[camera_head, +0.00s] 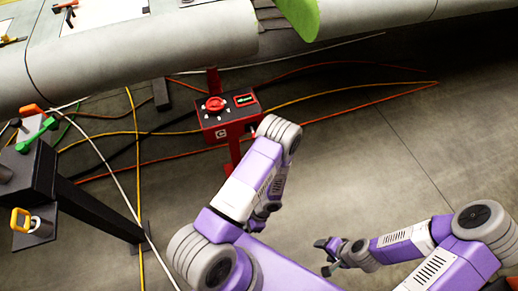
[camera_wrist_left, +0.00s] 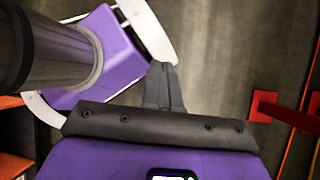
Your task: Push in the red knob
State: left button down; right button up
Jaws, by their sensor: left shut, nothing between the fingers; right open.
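The red knob (camera_head: 215,103) sits on the dark top panel of a red control box (camera_head: 228,117) on a red post, left of centre in the head view. My left arm rises just right of the box. Its gripper is mostly hidden behind the arm links in the head view. In the left wrist view my left gripper (camera_wrist_left: 163,75) is shut and empty, apart from anything, over the floor. The knob does not show there. My right gripper (camera_head: 326,257) is open and empty, low over the floor at the lower right, well away from the box.
A large grey wing (camera_head: 130,55) spans the top. A dark stand with clamps (camera_head: 30,175) is at the left. Orange, yellow and white cables cross the floor around the box. The red post's foot (camera_wrist_left: 262,106) shows in the left wrist view. Floor at the right is mostly clear.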

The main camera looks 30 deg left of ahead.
pick_arm(q)
jog(key=w+a+f+m+t+y+b, duration=0.2)
jog(key=w+a+m+t+y, duration=0.25)
jog(key=w, duration=0.35)
jog(key=w+a+f+m+t+y+b, duration=0.1)
jog(key=w+a+m+t+y+b, duration=0.2)
jog(key=w+a+m+y, duration=0.3)
jog(key=w+d+r+m+t+b, duration=0.1)
jog(key=w+d+r+m+t, duration=0.15)
jog(key=w+t, duration=0.35)
jog(key=w+d+r+m+t+b, duration=0.1)
jog(key=w+d+m+t, duration=0.25)
jog(key=w, duration=0.45)
jog(key=b+x, duration=0.3)
jog(key=x, duration=1)
jog(key=shift+a+b, duration=0.4)
jog(key=shift+a, duration=0.05)
pick_arm(e)
notch_tip(320, 180, down, 12)
jog(key=shift+w+a+f, duration=0.15)
jog(key=shift+w+f, duration=0.05)
pick_arm(q)
jog(key=shift+a+r+m, duration=0.1)
jog(key=shift+r+m, duration=0.05)
jog(key=shift+m, duration=0.1)
pick_arm(e)
jog(key=shift+r, duration=0.1)
